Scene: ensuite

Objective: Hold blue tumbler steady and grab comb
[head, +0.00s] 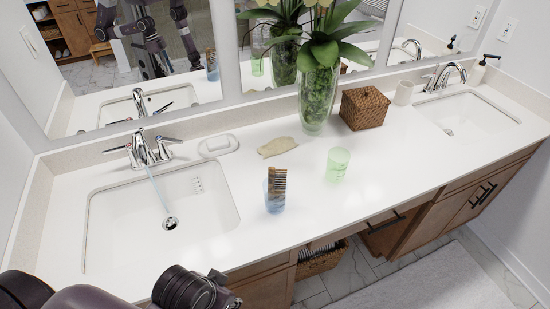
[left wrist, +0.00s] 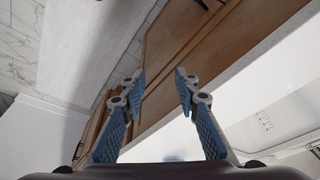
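The blue tumbler (head: 273,203) is translucent and stands upright on the white counter, just right of the left sink. A brown comb (head: 278,181) stands in it, with its upper part above the rim. My left arm comes in at the bottom left of the head view, apart from the tumbler. Its gripper shows in the left wrist view. The left gripper (left wrist: 160,80) is open, with nothing between its fingertips. A faint bluish patch shows low between the fingers there; I cannot tell if it is the tumbler. My right gripper is not in view.
A green tumbler (head: 338,164), a beige cloth-like item (head: 278,147) and a soap dish (head: 218,145) are nearby. A plant vase (head: 318,98) and wicker box (head: 365,108) stand behind. The left faucet (head: 146,147) appears to run. The counter's front is clear.

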